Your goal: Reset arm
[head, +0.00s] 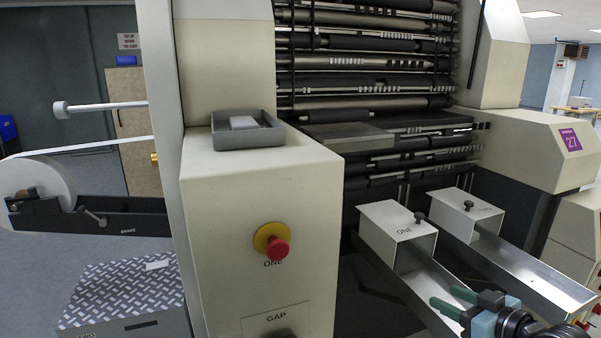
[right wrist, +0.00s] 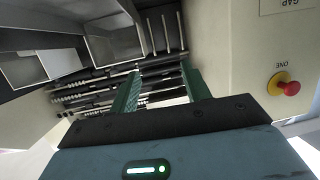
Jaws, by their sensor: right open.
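My right gripper (head: 449,299) is at the bottom right of the head view, over the metal chute marked ONE (head: 432,279). Its two green fingers are apart with nothing between them. In the right wrist view the same open fingers (right wrist: 159,72) point toward the machine's rollers (right wrist: 110,92). I cannot tell how far the fingers are above the chute. My left gripper does not show in the head view.
A cream cabinet (head: 250,205) with a red stop button (head: 277,248) stands left of my right gripper. A grey tray (head: 248,130) holding a light block (head: 243,122) sits on it. A second chute (head: 530,265) lies to the right. A patterned box (head: 122,290) stands at lower left.

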